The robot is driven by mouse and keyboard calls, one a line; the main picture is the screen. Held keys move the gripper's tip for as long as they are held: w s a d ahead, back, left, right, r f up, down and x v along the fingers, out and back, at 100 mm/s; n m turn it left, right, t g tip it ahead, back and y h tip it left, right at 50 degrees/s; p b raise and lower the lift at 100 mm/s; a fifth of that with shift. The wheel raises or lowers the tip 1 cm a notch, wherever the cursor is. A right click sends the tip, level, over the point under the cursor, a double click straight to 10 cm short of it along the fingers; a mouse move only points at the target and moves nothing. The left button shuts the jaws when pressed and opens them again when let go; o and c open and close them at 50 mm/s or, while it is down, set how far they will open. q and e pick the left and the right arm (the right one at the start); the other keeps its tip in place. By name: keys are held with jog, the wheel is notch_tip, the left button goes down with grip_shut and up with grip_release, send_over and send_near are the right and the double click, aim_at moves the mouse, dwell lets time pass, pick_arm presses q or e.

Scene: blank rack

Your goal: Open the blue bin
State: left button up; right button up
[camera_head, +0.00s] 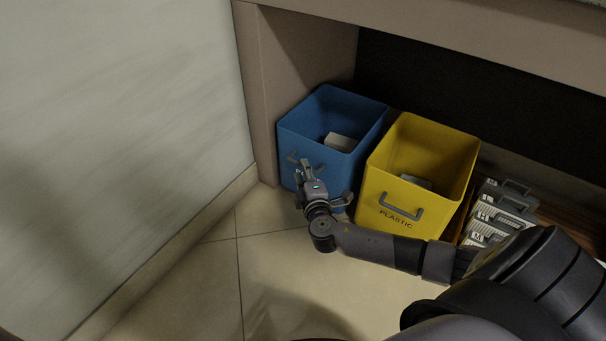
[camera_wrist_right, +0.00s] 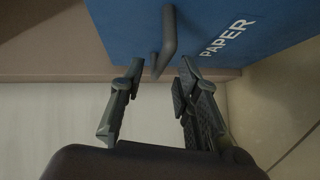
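The blue bin (camera_head: 318,108) stands at the back left beside a yellow bin; its top is open and a pale block (camera_head: 341,142) lies inside. In the wrist view its blue front (camera_wrist_right: 268,14) reads "PAPER", and a grey handle (camera_wrist_right: 169,35) sticks out from it. My right gripper (camera_head: 320,176) is at the front of the blue bin and partly covers it. In the wrist view the right gripper (camera_wrist_right: 161,64) is open, with one finger on each side of the handle's outer part and gaps visible. My left gripper is out of view.
The yellow bin (camera_head: 457,151), marked "PLASTIC", stands to the right with a grey handle. Grey-white cases (camera_head: 497,211) stand farther right. A pale wall (camera_head: 120,120) closes the left. The tiled floor in front (camera_head: 200,285) is clear.

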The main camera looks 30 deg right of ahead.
jog(key=shift+x, duration=1.05)
jog(key=shift+c, duration=0.6)
grip_shut()
